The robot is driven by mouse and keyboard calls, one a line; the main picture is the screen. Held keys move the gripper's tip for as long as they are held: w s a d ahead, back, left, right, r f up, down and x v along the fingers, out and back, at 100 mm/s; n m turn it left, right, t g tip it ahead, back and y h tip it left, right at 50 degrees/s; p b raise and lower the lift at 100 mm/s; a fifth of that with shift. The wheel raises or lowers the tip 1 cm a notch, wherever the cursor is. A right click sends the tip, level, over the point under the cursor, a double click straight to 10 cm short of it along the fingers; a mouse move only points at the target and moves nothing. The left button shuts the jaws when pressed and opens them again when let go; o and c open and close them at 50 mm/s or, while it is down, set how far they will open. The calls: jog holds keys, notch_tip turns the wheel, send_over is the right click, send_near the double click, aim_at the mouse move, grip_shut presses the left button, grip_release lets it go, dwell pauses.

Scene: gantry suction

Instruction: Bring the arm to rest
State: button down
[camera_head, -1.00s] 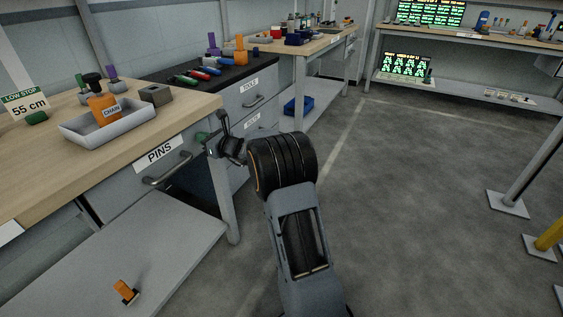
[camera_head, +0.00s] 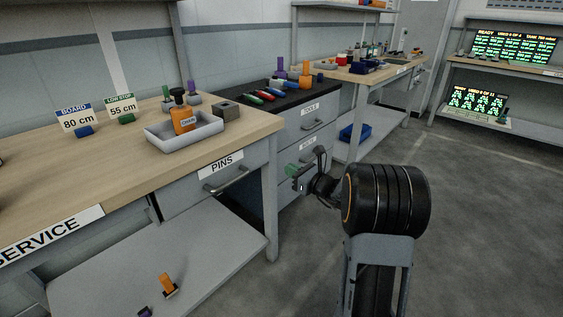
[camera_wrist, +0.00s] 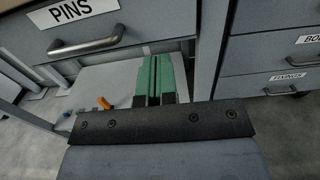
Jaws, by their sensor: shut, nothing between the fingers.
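My gripper (camera_head: 293,170) is in the air to the right of the PINS drawer (camera_head: 215,181), near the bench's front leg. Its green fingers show in the wrist view (camera_wrist: 154,79), side by side and shut with nothing between them. The dark wrist hides part of the gripper in the head view. My arm is bent, with its thick black joint at the right. In the wrist view the drawer handle (camera_wrist: 86,46) lies above and left of the fingers, and the lower shelf is behind them.
The wooden bench (camera_head: 60,165) holds a grey tray (camera_head: 160,141) with an orange CHAIN piece (camera_head: 183,119). A drawer cabinet (camera_head: 306,120) stands beyond it. An orange piece (camera_head: 167,284) is on the lower shelf (camera_head: 215,245). Open floor (camera_head: 480,230) lies to the right.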

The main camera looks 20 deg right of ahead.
jog(key=s+a+r+n+g+y+p, duration=0.2)
jog(key=s+a+r+n+g+p, duration=0.9)
jog(key=a+r+n+p, duration=0.35)
jog(key=s+d+r+n+g+h+p, duration=0.1)
jog(key=s+d+r+n+h+p, duration=0.1)
jog(key=s+r+n+h+p, duration=0.8)
jog(key=s+r+n+p, duration=0.2)
jog(key=s+n+p, duration=0.3)
jog(key=s+n, duration=0.1)
jog(key=shift+d+p, duration=0.3)
jog(key=shift+s+r, duration=0.1)
